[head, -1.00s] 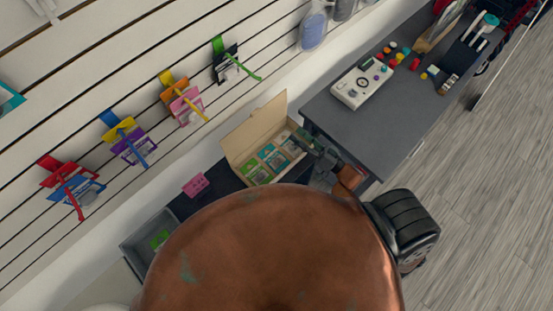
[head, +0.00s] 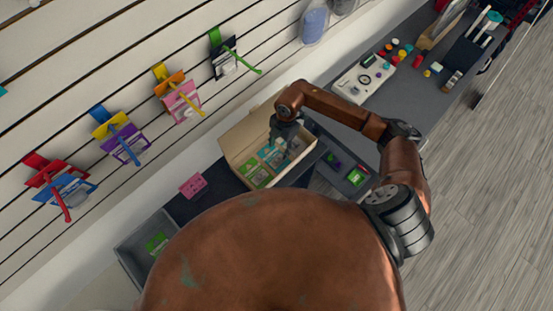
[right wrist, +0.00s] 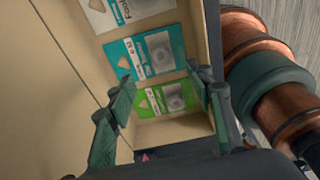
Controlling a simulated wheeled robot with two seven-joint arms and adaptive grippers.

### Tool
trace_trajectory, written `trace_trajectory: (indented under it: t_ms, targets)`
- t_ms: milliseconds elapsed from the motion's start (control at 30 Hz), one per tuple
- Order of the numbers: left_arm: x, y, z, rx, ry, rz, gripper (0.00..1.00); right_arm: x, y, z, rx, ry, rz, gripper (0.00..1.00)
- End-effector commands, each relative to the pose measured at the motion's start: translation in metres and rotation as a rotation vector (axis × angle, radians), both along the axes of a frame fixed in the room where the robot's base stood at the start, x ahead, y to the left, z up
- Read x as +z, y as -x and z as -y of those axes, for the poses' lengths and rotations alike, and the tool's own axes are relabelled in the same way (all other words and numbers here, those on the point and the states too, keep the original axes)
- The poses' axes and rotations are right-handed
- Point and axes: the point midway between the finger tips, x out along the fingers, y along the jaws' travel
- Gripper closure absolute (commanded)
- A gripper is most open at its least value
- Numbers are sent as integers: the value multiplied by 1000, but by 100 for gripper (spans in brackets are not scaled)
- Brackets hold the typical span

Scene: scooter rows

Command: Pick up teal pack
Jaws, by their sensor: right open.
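The teal pack (head: 270,153) lies in an open cardboard box (head: 237,136), between a green pack (head: 255,173) and a whitish pack. In the right wrist view the teal pack (right wrist: 148,52) lies just beyond the fingertips, with the green pack (right wrist: 165,98) seen between the fingers and the whitish pack (right wrist: 128,12) above. My right gripper (head: 281,144) is over the box, open and empty; its spread fingers also show in the right wrist view (right wrist: 162,78). It partly covers the packs in the head view. My left gripper is not in view.
Several colored hooks with packs hang on the slatted wall (head: 60,110). A pink pack (head: 193,185) lies left of the box. A grey bin (head: 130,255) holds a green pack (head: 157,243). A grey counter (head: 405,105) with a white device (head: 365,78) stands at right.

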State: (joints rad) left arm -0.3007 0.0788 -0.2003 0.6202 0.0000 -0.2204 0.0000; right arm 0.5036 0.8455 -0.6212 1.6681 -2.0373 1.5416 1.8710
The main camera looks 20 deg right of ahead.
Motion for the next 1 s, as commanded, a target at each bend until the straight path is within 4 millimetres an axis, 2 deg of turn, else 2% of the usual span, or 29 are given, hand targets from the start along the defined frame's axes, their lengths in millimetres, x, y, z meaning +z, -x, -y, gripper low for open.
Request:
trace_trajectory:
  t_ms: [367, 600, 867, 1000]
  targets:
    - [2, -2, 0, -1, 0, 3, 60, -35, 4, -4, 0, -1, -3, 52]
    - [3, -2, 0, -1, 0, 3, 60, -69, 6, -7, 0, -3, -1, 52]
    - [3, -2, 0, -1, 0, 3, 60, -73, 6, -7, 0, -1, 1, 53]
    - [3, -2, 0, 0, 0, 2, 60, -73, 6, -7, 0, -2, 0, 62]
